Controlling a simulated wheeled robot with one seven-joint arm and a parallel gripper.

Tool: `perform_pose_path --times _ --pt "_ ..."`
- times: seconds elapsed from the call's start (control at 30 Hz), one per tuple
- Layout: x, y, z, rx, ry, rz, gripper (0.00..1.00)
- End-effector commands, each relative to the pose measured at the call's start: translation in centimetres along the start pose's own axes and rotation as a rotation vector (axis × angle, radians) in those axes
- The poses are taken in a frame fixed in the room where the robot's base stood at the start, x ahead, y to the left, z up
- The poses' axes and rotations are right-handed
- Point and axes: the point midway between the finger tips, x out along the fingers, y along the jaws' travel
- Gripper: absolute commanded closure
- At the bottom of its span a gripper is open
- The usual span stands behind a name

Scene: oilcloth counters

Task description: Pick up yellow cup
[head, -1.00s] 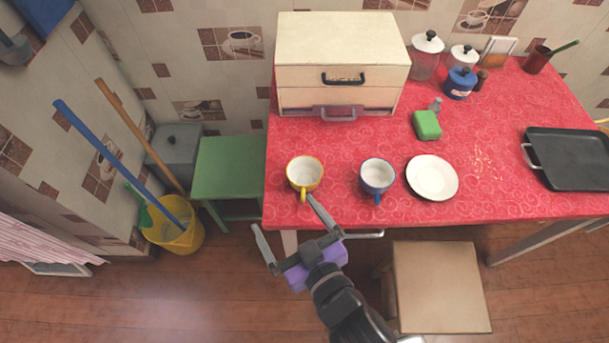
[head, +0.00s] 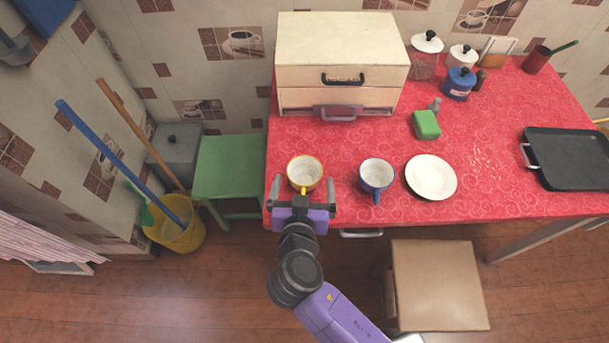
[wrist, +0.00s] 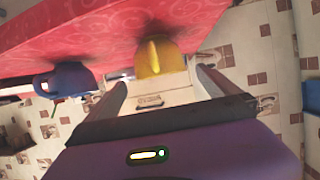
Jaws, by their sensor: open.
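The yellow cup (head: 305,172) stands upright at the front left of the red table, white inside, its handle toward me. In the wrist view the yellow cup (wrist: 160,58) shows ahead, between the lines of the two fingers. My gripper (head: 303,190) is open and empty, at the table's front edge. Its fingers lie to the left and right of the cup's near side, and I cannot tell whether they touch it. In the wrist view the open fingers of my gripper (wrist: 160,90) point toward the cup.
A blue cup (head: 376,176) stands to the right, then a white plate (head: 432,177). A cream bread box (head: 340,60) is behind the yellow cup. A green sponge (head: 426,124) and a black tray (head: 570,158) lie farther right. A stool (head: 438,285) stands in front of the table (head: 490,205).

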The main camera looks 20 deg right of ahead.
Motion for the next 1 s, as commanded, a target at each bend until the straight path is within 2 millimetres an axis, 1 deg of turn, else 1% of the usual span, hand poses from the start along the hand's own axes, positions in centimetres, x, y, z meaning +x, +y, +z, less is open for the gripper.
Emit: perform_pose_path --times 0.2,0.33,0.47,0.67,0.7,0.87,0.9,0.97,1.0 --pt "2.8 -0.1 -0.6 -0.002 0.000 0.001 0.00" --pt "4.5 -0.1 -0.4 -0.001 0.000 0.000 0.00" --pt "5.1 -0.1 -0.3 -0.001 -0.001 0.000 0.00" --pt "5.1 -0.1 -0.3 -0.001 -0.001 -0.001 0.00" --pt "5.1 -0.1 -0.3 -0.001 -0.001 -0.001 0.08" --pt "5.1 -0.1 -0.3 -0.001 -0.001 -0.001 0.39" --pt "5.1 -0.1 -0.3 -0.001 -0.001 -0.001 0.47" --pt "5.1 -0.1 -0.3 -0.001 -0.001 -0.001 0.59" --pt "5.1 -0.1 -0.3 -0.001 -0.001 -0.001 0.67"
